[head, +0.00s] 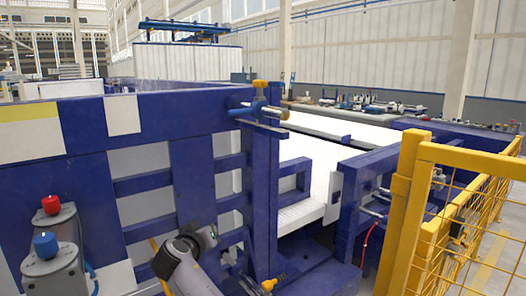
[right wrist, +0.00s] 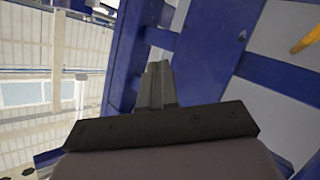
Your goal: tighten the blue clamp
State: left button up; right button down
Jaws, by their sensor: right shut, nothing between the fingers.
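My right gripper (right wrist: 157,70) is shut and empty in the right wrist view, pointing up along a blue beam. In the head view my right arm rises from the bottom edge, well below the clamp; its fingertips cannot be made out there. The clamp is not recognisable in the right wrist view. My left gripper is not in view.
The blue frame (head: 195,190) with its crossbars stands close in front of my arm. A yellow mesh fence (head: 470,157) closes off the right. Grey posts with a red button (head: 51,203) and a blue button (head: 45,243) stand at lower left. A yellow bar (right wrist: 308,40) shows in the wrist view.

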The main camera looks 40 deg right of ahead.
notch_tip(320, 180, up, 20)
jog(key=m+g+h, duration=0.4)
jog(key=m, duration=0.2)
jog(key=m+g+h, duration=0.3)
jog(key=m+g, duration=0.2)
jog(key=m, duration=0.2)
send_near(273, 85)
jog(key=d+p, duration=0.1)
jog(key=d, duration=0.2)
jog(key=d+p, duration=0.2)
jog(key=d, duration=0.2)
jog(key=shift+s+r, duration=0.1)
jog(key=shift+r, duration=0.15)
jog(key=shift+t, duration=0.4)
jog(key=shift+s+f+b, duration=0.1)
jog(key=shift+f+b, duration=0.05)
jog(key=shift+b, duration=0.4)
jog(key=shift+n+t, duration=0.3)
